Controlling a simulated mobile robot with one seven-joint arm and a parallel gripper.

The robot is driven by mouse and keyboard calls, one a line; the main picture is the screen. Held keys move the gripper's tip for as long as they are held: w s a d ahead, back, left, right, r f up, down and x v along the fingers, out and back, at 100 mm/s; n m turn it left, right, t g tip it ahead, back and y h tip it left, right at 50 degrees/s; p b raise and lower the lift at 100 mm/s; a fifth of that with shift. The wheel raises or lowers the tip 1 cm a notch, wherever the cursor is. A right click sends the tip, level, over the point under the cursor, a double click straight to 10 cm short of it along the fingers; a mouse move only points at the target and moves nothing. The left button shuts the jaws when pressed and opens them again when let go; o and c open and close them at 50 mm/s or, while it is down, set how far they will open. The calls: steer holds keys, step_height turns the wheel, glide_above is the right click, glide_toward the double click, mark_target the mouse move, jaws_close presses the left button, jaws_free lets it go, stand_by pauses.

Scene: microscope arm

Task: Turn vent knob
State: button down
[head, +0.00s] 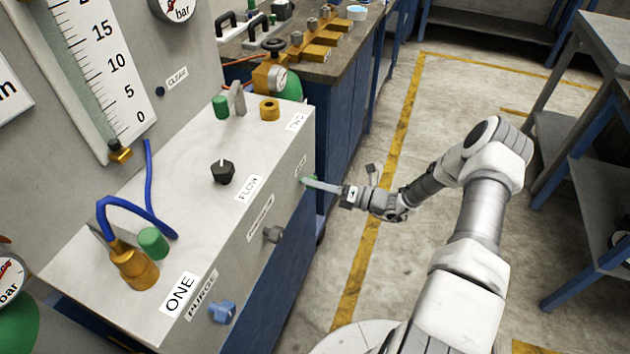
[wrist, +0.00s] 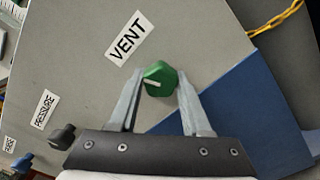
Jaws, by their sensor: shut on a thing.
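The green vent knob (wrist: 160,79) sits on the grey panel below the VENT label (wrist: 129,39) in the wrist view. In the head view my gripper (head: 316,184) reaches the right part of the box's front face from the right. Only a little of the green knob (head: 308,179) shows there, mostly hidden by the fingers.
A dark pressure knob (head: 273,234) and a blue purge knob (head: 222,311) stand out from the same face, to the left. A black flow knob (head: 223,171) is on top of the box. The floor (head: 400,240) right of the box is clear around my arm.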

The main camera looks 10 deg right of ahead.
steer(key=shift+m+p, duration=0.45)
steer(key=shift+m, duration=1.75)
steer(key=shift+c, duration=1.8)
jaws_free()
steer(key=p+v, duration=0.1)
steer(key=v, duration=1.6)
steer(key=shift+s+d, duration=0.2)
